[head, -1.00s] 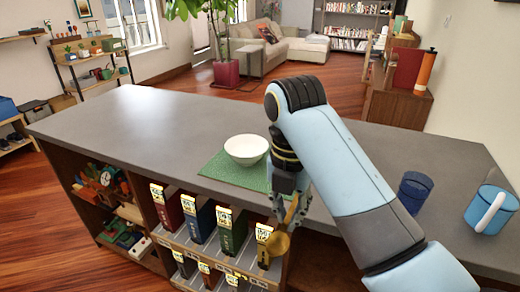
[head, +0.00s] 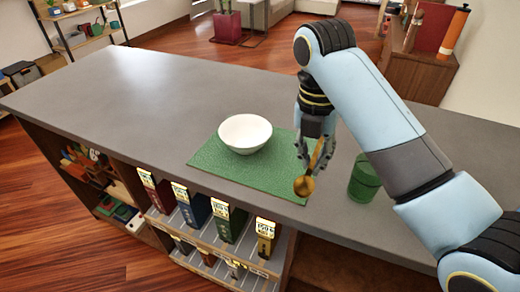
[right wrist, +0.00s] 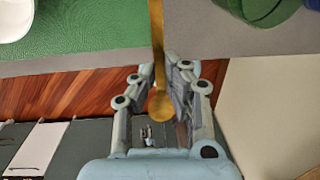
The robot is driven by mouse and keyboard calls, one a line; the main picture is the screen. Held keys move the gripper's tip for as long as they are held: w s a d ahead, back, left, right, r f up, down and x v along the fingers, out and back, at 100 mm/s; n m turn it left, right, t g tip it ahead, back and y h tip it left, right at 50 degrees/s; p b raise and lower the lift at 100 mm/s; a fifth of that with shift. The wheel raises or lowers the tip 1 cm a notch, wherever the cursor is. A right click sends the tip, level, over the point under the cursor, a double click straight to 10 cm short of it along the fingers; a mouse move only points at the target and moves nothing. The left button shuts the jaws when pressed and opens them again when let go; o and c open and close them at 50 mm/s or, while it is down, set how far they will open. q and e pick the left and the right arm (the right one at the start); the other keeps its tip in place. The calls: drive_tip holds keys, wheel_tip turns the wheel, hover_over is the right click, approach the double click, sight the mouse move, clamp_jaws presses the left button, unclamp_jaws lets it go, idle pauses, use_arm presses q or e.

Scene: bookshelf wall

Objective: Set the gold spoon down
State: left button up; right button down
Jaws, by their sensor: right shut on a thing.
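My right gripper (head: 311,160) is shut on the gold spoon (head: 303,186). The spoon's round bowl hangs low in the head view, with its handle rising between the fingers. Spoon and gripper appear in front of the right part of the green mat (head: 215,160); the height above it is hard to judge. In the right wrist view the spoon (right wrist: 158,104) has its bowl between the fingers (right wrist: 160,85), and its handle runs up along the mat's edge (right wrist: 95,30). A white bowl (head: 245,133) stands on the mat. My left gripper is not in view.
A green cup (head: 364,178) stands on the grey counter (head: 130,95) right of the mat, close to my arm. The counter left of the mat is clear. Below its front edge are shelves with several boxes (head: 230,222).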

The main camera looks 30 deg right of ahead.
drive_tip(key=s+d, duration=0.2)
drive_tip(key=d, duration=0.7)
hover_over(300, 168)
wheel_tip(300, 168, down, 6)
drive_tip(key=shift+a+f+p, duration=0.1)
drive_tip(key=shift+p, duration=0.3)
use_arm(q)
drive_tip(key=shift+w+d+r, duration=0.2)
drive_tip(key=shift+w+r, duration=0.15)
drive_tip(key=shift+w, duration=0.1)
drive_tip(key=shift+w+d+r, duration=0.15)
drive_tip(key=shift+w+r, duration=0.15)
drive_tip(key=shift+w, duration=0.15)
use_arm(e)
drive_tip(key=shift+w+f, duration=0.1)
drive_tip(key=shift+f, duration=1.9)
drive_tip(key=c, duration=1.4)
unclamp_jaws()
drive_tip(key=shift+f, duration=0.1)
drive_tip(key=shift+c, duration=0.2)
